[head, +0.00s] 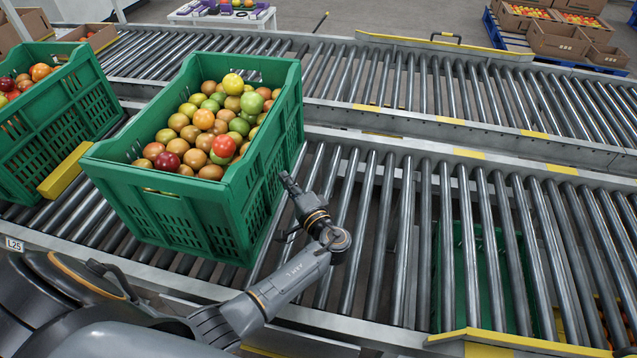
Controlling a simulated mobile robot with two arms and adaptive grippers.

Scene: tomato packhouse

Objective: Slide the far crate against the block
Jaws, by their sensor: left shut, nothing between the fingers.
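A green crate (215,215) full of red, orange and green tomatoes stands upright on the near roller conveyor, left of the picture's middle. A yellow block (66,170) lies to its left, with bare rollers showing between them. A second green crate (60,125) with tomatoes is at the left edge, on the block's other side and close to it; whether they touch is unclear. My left gripper (287,182) is shut and empty, at the right wall of the middle crate. I cannot tell whether it touches that wall. My right gripper is not in view.
The near conveyor's rollers (375,235) are clear to the right of the crate. A second roller conveyor (440,85) runs behind, also clear on its right. A green crate (480,270) shows below the near rollers. A yellow-edged rail (515,343) borders the front right.

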